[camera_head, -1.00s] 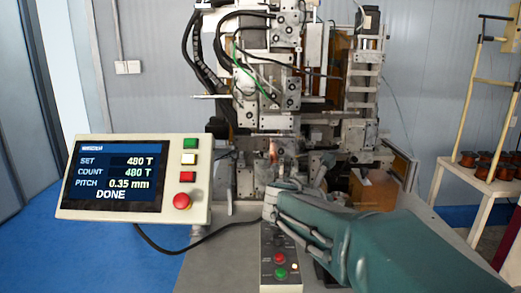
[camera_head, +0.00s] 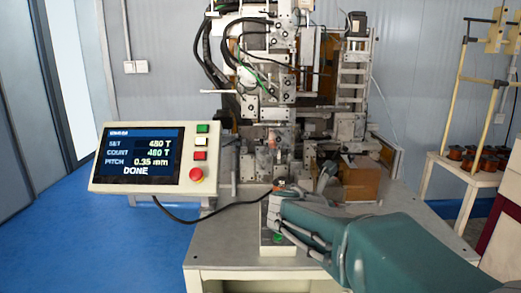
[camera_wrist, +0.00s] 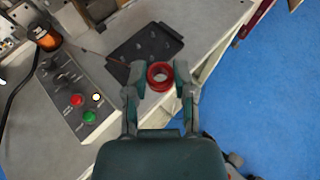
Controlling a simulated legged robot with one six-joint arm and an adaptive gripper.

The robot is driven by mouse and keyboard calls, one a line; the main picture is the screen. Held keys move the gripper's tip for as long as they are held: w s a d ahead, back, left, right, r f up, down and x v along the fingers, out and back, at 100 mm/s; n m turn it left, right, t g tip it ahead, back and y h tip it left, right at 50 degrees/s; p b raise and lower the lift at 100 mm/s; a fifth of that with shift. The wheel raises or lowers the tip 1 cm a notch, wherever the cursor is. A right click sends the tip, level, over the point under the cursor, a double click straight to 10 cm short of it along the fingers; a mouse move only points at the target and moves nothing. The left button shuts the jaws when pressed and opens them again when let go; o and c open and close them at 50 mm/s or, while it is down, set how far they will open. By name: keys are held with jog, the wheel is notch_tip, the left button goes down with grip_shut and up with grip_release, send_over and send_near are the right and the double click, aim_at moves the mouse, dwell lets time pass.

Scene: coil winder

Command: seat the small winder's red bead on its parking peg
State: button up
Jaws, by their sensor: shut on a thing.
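In the wrist view my gripper (camera_wrist: 159,70) is shut on the red bead (camera_wrist: 160,84), a ring with an open centre, one finger on each side. A dark flat plate (camera_wrist: 120,53) with several small raised spots lies on the grey worktop just beyond the bead. I cannot tell which of these, if any, is the parking peg. In the head view my gripper (camera_head: 277,207) is low in front of the winder (camera_head: 270,110), over the front of the worktop; the bead is hidden there.
A switch box (camera_wrist: 70,93) with red and green buttons lies left of my gripper. A copper coil (camera_wrist: 45,37) is at upper left. The display panel (camera_head: 155,160) reads DONE, its black cable crossing the worktop (camera_head: 220,240). A spool rack (camera_head: 470,172) stands at right.

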jog(key=s+a+f+n+t+y, duration=0.1)
jog(key=f+n+y, duration=0.1)
jog(key=f, duration=0.9)
jog(key=s+f+n+t+y, duration=0.2)
jog(key=f+n+y, duration=0.1)
jog(key=f, duration=0.8)
jog(key=shift+a+f, duration=0.2)
jog(key=shift+a, duration=0.15)
